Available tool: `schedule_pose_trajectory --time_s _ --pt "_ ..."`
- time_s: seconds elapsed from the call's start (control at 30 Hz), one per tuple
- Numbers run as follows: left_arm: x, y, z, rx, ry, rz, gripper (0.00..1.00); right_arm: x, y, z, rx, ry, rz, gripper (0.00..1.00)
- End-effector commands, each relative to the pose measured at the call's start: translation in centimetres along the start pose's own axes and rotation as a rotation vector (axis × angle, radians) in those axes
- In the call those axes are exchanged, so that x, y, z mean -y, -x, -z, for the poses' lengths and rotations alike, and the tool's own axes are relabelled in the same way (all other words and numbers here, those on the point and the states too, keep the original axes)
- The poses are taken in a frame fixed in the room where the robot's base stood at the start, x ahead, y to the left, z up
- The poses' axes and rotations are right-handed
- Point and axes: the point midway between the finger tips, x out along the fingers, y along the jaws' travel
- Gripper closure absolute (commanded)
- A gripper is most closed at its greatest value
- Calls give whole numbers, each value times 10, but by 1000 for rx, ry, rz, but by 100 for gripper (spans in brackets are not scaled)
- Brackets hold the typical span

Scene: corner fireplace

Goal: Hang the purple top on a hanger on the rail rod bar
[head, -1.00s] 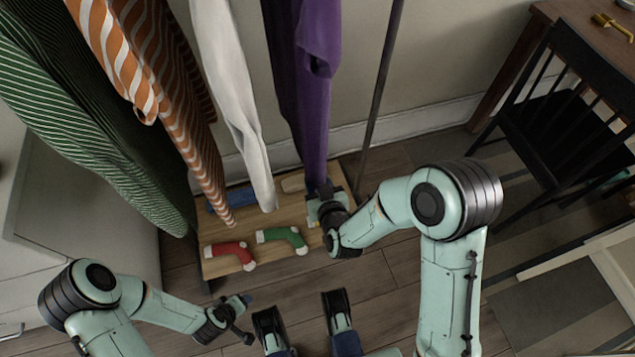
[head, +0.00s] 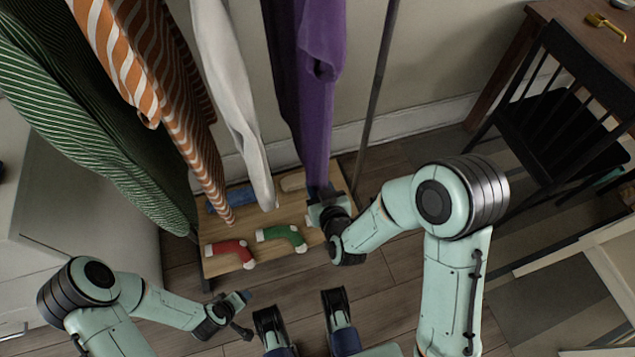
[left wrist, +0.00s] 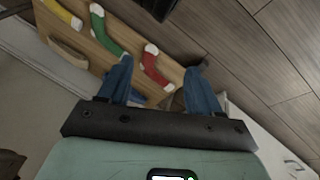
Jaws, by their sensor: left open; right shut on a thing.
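The purple top (head: 316,100) hangs long and narrow near the right end of the row of clothes in the head view. Its lower end reaches my right gripper (head: 318,197), which is shut on it above the wooden shelf's right side. The hanger and the rail's bar are out of view, so I cannot tell how the top is held above. My left gripper (head: 242,300) is open and empty, low in front of the shelf. Its two blue fingers (left wrist: 158,84) stand apart in the left wrist view.
White (head: 236,100), orange striped (head: 135,65) and green striped (head: 75,120) garments hang left of the purple top. The wooden shelf (head: 225,265) holds red (head: 230,252) and green (head: 282,236) socks. The rack's dark post (head: 376,90) is to the right, with a black chair (head: 575,120) beyond.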

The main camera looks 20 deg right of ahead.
Motion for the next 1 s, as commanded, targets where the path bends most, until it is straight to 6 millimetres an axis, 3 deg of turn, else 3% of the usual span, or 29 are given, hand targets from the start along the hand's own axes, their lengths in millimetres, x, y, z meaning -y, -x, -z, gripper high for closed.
schedule_pose_trajectory --time_s 0.57,1.0 --pt "-1 2 -1 3 0 -1 36 0 8 2 -4 0 0 100" --pt "-2 4 -27 79 -5 -4 36 0 8 2 -4 0 0 100"
